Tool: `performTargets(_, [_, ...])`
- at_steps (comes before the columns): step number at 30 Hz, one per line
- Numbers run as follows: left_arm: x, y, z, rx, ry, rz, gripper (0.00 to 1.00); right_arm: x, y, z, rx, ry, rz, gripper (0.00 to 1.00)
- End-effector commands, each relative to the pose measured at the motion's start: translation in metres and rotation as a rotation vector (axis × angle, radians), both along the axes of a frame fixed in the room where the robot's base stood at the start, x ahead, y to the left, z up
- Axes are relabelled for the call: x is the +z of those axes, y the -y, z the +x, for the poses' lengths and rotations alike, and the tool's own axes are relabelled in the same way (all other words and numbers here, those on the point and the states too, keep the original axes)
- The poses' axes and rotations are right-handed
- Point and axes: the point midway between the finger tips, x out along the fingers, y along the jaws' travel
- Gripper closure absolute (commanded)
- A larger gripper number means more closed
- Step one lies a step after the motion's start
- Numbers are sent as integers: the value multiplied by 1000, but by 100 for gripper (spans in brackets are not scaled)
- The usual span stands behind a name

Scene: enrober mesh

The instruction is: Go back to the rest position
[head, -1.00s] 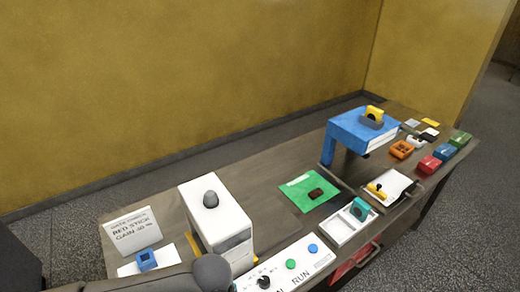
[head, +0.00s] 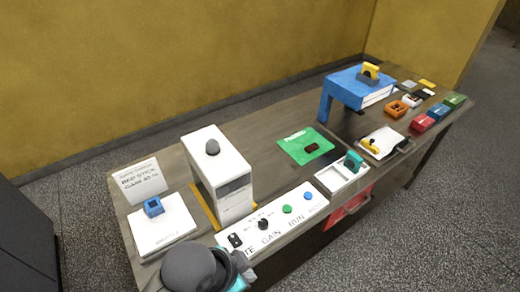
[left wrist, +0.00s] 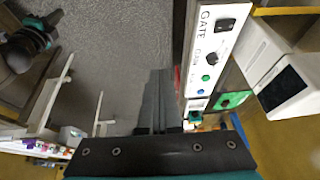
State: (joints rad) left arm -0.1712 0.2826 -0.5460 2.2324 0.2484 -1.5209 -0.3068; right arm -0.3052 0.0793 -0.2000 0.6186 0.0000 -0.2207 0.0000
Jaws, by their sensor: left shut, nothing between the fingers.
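My left arm comes in at the bottom left of the head view, beside the front edge of the bench (head: 262,136). Its dark rounded link and a bit of teal show there; the fingers are not clear in that view. In the left wrist view my left gripper (left wrist: 155,100) points out over the grey floor, its fingers together and empty, left of the control panel (left wrist: 215,55). A dark arm part with teal shows at the upper left of that view; I cannot tell its fingers.
The control panel (head: 275,219) lies along the bench front. A white machine (head: 232,190), white pad (head: 160,232), sign (head: 141,181), green mat (head: 300,140), white tray (head: 335,180) and blue stand (head: 345,88) occupy the bench. The floor (head: 420,240) in front is clear.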

Motion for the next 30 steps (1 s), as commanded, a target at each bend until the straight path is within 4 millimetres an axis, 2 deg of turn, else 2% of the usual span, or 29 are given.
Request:
performTargets(1, [2,-12,-5,107,-19,-14,100,0,0,-3,0,-6,0,100])
performTargets(6, [4,-60,-17,411,-57,-10,100,0,0,-3,0,-5,-1,100])
performTargets(15, [6,-137,-55,809,-102,59,100,0,0,5,0,6,0,100])
performTargets(23, [-77,-134,-44,799,-125,70,100,-30,0,7,0,11,0,100])
performTargets(26, [-115,-133,-43,795,-137,76,100,-43,0,7,0,11,0,100])
performTargets(29, [-161,-132,-44,792,-150,83,100,-59,0,7,0,11,0,100])
performTargets(30, [-182,-132,-45,790,-156,85,100,-66,0,6,0,11,0,100])
